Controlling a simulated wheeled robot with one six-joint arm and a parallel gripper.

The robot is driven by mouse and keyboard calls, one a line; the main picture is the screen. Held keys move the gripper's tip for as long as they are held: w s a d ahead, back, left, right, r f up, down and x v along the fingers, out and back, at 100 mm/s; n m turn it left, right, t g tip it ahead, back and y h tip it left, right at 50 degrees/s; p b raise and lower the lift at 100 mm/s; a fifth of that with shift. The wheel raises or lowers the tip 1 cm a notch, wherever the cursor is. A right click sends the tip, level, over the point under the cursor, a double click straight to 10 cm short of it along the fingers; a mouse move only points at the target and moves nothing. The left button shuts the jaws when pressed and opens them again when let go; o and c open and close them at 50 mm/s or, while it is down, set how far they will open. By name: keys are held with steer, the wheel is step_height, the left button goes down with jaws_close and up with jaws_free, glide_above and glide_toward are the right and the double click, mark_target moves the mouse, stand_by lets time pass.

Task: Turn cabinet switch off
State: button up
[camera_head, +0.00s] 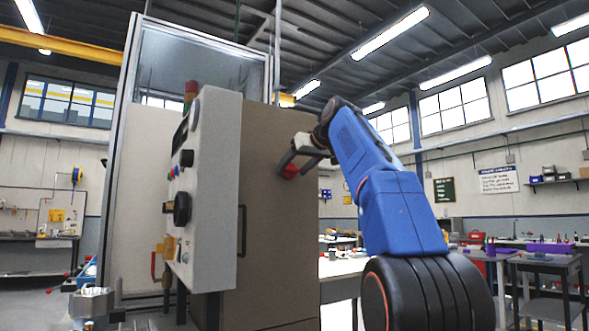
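The tall cabinet (270,240) stands at centre left, with a brown side face and a dark vertical handle. A red switch knob (290,173) sits high on this brown face, near its right edge. My gripper (291,168), at the end of my blue arm, is right at the red knob. Its two dark fingers are apart, one on each side of the knob as seen here. They partly hide the knob and its base. I cannot tell whether the fingers touch it or which way the knob is turned.
A pale control panel (213,185) with a black dial, buttons and a red lamp juts out left of the brown face. A worktable (340,267) with small items stands behind my arm. A dark side table (540,263) is at the far right.

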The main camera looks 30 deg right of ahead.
steer(key=v, duration=1.7)
steer(key=shift+s, duration=0.25)
steer(key=shift+a, duration=0.1)
steer(key=s+a+f+m+g, duration=0.15)
steer(key=a+f, duration=0.25)
steer(key=f, duration=0.7)
steer(key=s+a+f+g, duration=0.15)
steer(key=a+f, duration=0.25)
steer(key=f, duration=0.7)
steer(key=s+a+f+m+g, duration=0.15)
steer(key=a+f, duration=0.25)
steer(key=f, duration=0.6)
steer(key=s+a+f+g, duration=0.1)
steer(key=s+f, duration=0.5)
steer(key=f, duration=0.7)
steer(key=s+a+f+n+g, duration=0.1)
steer(key=s+a+f, duration=0.2)
steer(key=s+f, duration=0.4)
steer(key=s+a+f+n+g, duration=0.1)
steer(key=s+f, duration=0.5)
steer(key=f, duration=1.5)
steer(key=shift+s+a+g, duration=0.3)
steer(key=shift+a+g, duration=0.25)
steer(key=shift+a, duration=0.3)
steer(key=shift+c, duration=0.2)
